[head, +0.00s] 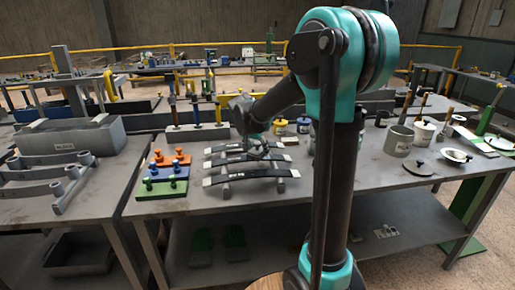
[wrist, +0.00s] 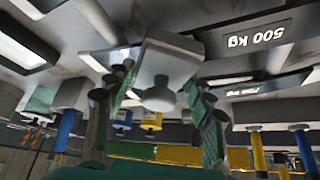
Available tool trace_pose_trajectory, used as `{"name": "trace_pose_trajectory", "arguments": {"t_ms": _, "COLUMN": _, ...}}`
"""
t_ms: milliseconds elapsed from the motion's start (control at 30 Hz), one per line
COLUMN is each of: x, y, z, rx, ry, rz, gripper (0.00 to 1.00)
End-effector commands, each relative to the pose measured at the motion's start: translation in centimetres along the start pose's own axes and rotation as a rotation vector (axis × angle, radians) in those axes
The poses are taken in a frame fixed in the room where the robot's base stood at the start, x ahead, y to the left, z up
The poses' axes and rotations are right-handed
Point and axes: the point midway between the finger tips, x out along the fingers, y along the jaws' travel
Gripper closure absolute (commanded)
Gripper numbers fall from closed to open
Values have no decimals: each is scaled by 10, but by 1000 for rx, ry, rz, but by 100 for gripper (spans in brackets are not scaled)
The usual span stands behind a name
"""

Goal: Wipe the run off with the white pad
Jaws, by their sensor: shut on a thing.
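My gripper (head: 257,143) is low over the dark leaf springs on the middle table. In the wrist view my gripper (wrist: 158,82) has its two green-padded fingers on either side of the knob of a pale grey-white pad (wrist: 170,55). It is shut on this pad. The near spring (head: 250,175) is dark with pale ends and a white label. In the wrist view a spring (wrist: 245,37) reads "500 kg", upside down, beside the pad. I cannot tell whether the pad touches a spring. No run can be made out.
Orange, blue and green blocks with knobs (head: 163,188) stand left of the springs. Upright tools in a rack (head: 196,125) stand behind. A grey tub (head: 399,141), a white pot (head: 424,131) and a dish (head: 456,155) stand at the right. The table's front strip is clear.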

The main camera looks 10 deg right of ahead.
Motion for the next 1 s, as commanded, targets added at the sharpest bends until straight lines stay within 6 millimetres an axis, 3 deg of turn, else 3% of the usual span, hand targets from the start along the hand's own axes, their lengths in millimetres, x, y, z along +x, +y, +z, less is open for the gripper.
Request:
{"name": "trace_pose_trajectory", "arguments": {"t_ms": 267, "x": 2, "y": 3, "z": -1, "rx": 0, "ry": 0, "rz": 0, "gripper": 70}}
{"name": "trace_pose_trajectory", "arguments": {"t_ms": 1000, "x": 17, "y": 38, "z": -20, "rx": 2, "ry": 0, "rz": 1, "gripper": 70}}
